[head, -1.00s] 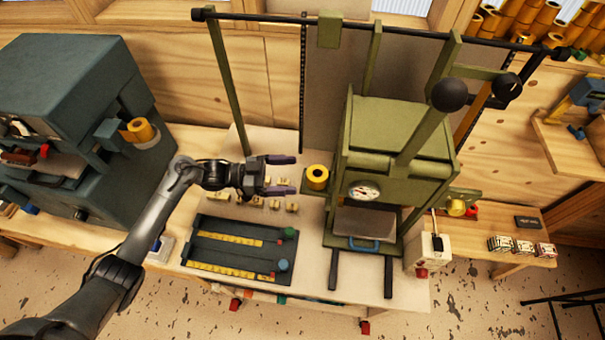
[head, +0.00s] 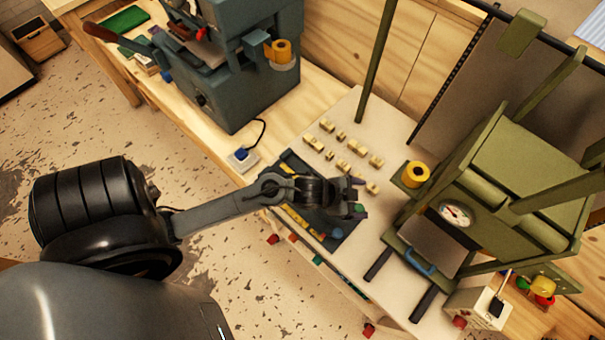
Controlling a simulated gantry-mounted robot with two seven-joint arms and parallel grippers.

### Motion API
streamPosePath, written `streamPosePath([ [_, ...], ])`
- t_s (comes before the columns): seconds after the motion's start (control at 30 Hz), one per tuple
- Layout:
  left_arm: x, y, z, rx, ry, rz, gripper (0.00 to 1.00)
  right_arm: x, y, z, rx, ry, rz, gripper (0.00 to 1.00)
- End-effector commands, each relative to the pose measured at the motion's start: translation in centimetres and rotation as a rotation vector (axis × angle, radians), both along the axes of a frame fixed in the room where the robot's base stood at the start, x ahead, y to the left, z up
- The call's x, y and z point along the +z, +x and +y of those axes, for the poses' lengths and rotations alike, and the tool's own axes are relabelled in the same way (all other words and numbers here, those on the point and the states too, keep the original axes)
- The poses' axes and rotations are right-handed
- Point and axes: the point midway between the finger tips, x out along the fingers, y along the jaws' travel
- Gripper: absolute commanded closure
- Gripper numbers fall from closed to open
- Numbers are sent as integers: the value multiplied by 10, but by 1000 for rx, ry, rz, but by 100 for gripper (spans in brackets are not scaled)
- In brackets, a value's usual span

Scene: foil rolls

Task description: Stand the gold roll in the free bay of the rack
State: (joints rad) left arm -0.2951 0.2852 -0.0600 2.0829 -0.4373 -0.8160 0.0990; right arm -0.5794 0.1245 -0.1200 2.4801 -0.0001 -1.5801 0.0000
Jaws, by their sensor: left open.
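One gold roll (head: 416,174) stands upright on a small shelf at the left side of the green press (head: 535,165). Another gold roll (head: 281,51) is on the side of the blue-grey machine (head: 235,75). I cannot tell which of these is the task's roll. No rack with a free bay can be made out in this view. My left gripper (head: 358,197) is open and empty, above the right end of the dark tray (head: 290,165), below and left of the roll on the press and apart from it. My right gripper is not in view.
Several small pale blocks (head: 376,161) lie on the bench behind the tray. The press's gauge (head: 455,213) and blue handle (head: 420,262) face the front. A white box (head: 478,305) stands at the lower right. A white box with a blue top (head: 242,159) lies left of the tray.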

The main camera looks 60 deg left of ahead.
Motion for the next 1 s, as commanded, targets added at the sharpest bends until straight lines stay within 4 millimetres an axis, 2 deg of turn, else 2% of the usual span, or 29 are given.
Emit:
streamPosePath([
  [0.03,1,-23,1,71,12,66,11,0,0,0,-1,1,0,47],
  [0.2,8,-94,13,276,27,306,11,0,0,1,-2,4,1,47],
  [0.33,15,-137,15,365,9,450,11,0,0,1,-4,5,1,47],
  [0.4,19,-152,15,395,-1,503,11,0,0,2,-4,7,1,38],
  [0.5,21,-165,15,415,-9,548,11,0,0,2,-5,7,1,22],
  [0.6,22,-170,15,422,-11,565,11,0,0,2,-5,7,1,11],
  [1.0,22,-169,15,422,-10,564,11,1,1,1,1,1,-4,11],
])
